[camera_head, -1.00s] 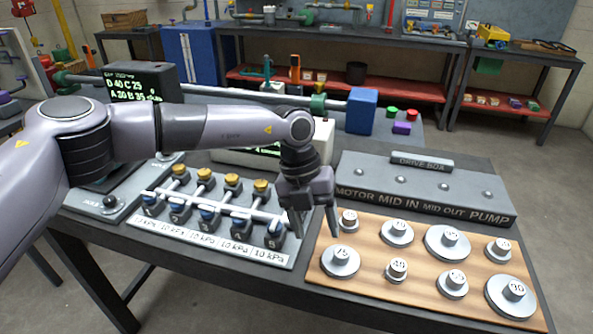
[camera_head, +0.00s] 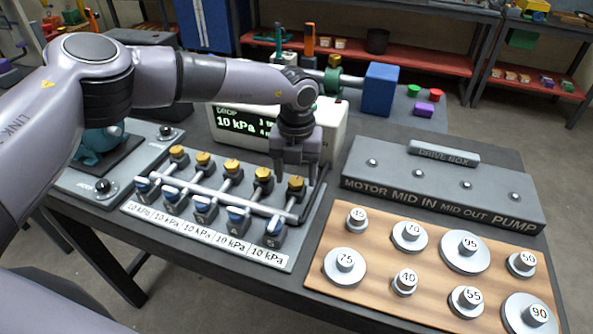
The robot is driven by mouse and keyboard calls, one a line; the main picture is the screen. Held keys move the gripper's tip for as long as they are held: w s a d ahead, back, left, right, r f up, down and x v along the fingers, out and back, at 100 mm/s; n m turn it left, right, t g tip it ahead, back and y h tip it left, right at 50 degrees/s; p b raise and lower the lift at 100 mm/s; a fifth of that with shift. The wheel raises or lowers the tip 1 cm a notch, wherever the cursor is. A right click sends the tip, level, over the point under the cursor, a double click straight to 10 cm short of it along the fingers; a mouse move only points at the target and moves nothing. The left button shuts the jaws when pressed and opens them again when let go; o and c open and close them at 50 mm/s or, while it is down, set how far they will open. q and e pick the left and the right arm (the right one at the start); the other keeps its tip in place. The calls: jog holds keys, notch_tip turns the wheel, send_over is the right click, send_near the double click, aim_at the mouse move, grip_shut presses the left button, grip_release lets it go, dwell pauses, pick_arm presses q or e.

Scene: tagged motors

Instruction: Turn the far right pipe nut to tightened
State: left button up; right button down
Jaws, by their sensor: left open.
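A grey manifold panel (camera_head: 190,240) carries a row of yellow pipe nuts, with blue-topped valves in front of them. The far right pipe nut (camera_head: 296,185) is yellow and sits at the right end of the row, near the bend of the grey pipe. My left gripper (camera_head: 296,175) points down over this nut with its fingers open, one to each side of it in the picture. I cannot tell whether the fingers touch the nut or how deep they reach. My right gripper is not in view.
A display box (camera_head: 240,122) reading "DROP 10 kPa" stands just behind the panel. To the right are a wooden board (camera_head: 385,262) with several numbered metal discs and a grey drive box (camera_head: 440,190). A blue block (camera_head: 380,88) stands at the back.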

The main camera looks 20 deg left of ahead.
pick_arm(q)
jog(key=shift+f, duration=0.25)
jog(key=c, duration=1)
jog(key=shift+c, duration=0.2)
jog(key=shift+m, duration=0.4)
jog(key=m+b, duration=0.1)
jog(key=m, duration=0.2)
jog(key=shift+m, duration=0.4)
jog(key=m+b, duration=0.2)
jog(key=m, duration=0.2)
jog(key=shift+d+m, duration=0.1)
jog(key=shift+m, duration=0.2)
jog(key=m+b, duration=0.1)
jog(key=m, duration=0.5)
jog(key=shift+b, duration=0.4)
jog(key=shift+r+m, duration=0.1)
jog(key=shift+m, duration=1.1)
jog(key=shift+m+b, duration=0.3)
